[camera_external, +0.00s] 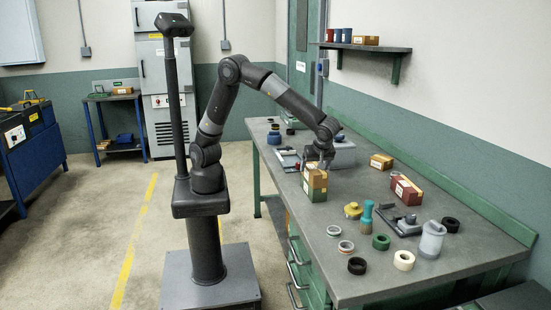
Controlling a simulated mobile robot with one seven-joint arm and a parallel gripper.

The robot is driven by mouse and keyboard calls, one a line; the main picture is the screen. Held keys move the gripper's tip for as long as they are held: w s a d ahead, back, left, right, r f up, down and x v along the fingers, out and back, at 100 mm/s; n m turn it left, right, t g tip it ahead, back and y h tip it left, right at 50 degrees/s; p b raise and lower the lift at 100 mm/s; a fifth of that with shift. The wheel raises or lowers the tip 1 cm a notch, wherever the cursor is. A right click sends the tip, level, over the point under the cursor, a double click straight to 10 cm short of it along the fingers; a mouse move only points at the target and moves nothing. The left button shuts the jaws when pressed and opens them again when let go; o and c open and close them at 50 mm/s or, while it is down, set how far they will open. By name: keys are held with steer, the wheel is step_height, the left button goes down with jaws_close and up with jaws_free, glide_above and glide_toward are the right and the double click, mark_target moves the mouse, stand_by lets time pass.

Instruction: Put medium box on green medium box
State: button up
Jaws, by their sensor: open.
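A tan-orange medium box (314,179) sits at the left edge of the workbench, directly below my gripper. It appears to rest on a greenish box (316,195), roughly lined up with it; the seam between them is small. My gripper (319,164) points down at the top of the tan-orange box and is open. The fingertips are close to the box's top; I cannot tell whether they touch it.
The workbench (375,273) also holds a red box (407,191), an orange box (381,161), a grey bin (343,153), a teal-handled tool (367,214), a grey cylinder (432,239) and several rings. A wall shelf (370,47) hangs above.

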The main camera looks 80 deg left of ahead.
steer(key=v, duration=0.8)
steer(key=shift+d+r, duration=0.1)
steer(key=shift+r, duration=0.2)
steer(key=s+a+r+m+h, duration=0.2)
steer(key=a+m, duration=0.1)
steer(key=a, duration=0.4)
steer(key=s+a+r+m+t+h, duration=0.1)
steer(key=a+r+m, duration=0.1)
steer(key=a, duration=0.4)
steer(key=s+a+r+m+h, duration=0.2)
steer(key=a+m, duration=0.1)
steer(key=a, duration=0.4)
steer(key=s+a+f+m+t+h, duration=0.1)
steer(key=s+a+m+t, duration=0.3)
steer(key=s+a+m, duration=0.5)
steer(key=shift+s+a+f+m+t, duration=0.3)
steer(key=shift+s+a+f, duration=0.4)
steer(key=shift+s, duration=1.3)
steer(key=shift+a+r, duration=0.15)
